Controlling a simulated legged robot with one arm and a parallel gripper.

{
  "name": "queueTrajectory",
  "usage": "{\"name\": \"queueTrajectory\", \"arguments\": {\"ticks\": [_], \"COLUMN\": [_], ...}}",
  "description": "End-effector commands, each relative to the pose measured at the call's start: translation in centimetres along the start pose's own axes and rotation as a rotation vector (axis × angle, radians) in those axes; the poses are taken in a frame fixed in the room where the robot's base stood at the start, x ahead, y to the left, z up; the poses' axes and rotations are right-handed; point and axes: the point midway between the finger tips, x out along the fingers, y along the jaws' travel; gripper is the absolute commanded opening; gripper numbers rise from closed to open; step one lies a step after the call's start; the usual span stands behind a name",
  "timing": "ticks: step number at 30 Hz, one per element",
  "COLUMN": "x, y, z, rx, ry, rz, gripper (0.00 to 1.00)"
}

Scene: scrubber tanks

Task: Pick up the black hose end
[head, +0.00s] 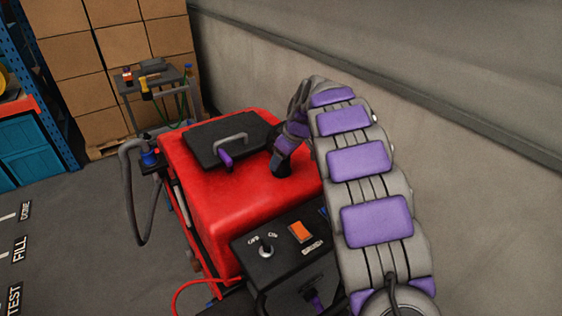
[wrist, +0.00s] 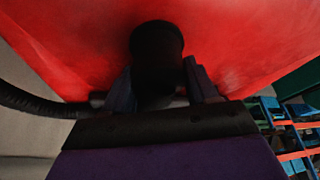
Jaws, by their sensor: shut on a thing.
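The black hose end (wrist: 157,48) is a dark, short cylinder in the wrist view, standing up between the fingers of my gripper (wrist: 160,85). My gripper is shut on it, close to the red tank (wrist: 240,45). In the head view my arm curves over the right side and reaches down to the top of the red tank (head: 225,185). There my gripper (head: 283,158) is at the black hose end (head: 281,168). The fingertips are small and dark in this view. The lower part of the hose end is hidden by my gripper in the wrist view.
A black hose (wrist: 35,105) runs in from the left in the wrist view. The tank has a dark lid (head: 225,140) with a grey handle and a control panel (head: 285,245). A grey hose (head: 130,195) hangs at its left. A wall (head: 450,150) stands close at right.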

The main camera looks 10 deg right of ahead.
Motion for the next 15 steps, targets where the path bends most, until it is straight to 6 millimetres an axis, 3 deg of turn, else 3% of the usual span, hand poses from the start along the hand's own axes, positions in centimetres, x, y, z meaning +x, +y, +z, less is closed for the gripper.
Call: {"name": "queueTrajectory", "arguments": {"ticks": [5, 15], "x": [-0.4, -3.3], "y": [0.0, 0.0], "z": [-0.2, -1.4], "rx": [0.000, -0.002], "ry": [0.002, 0.003], "rz": [0.001, 0.002], "gripper": [0.21, 0.21]}}
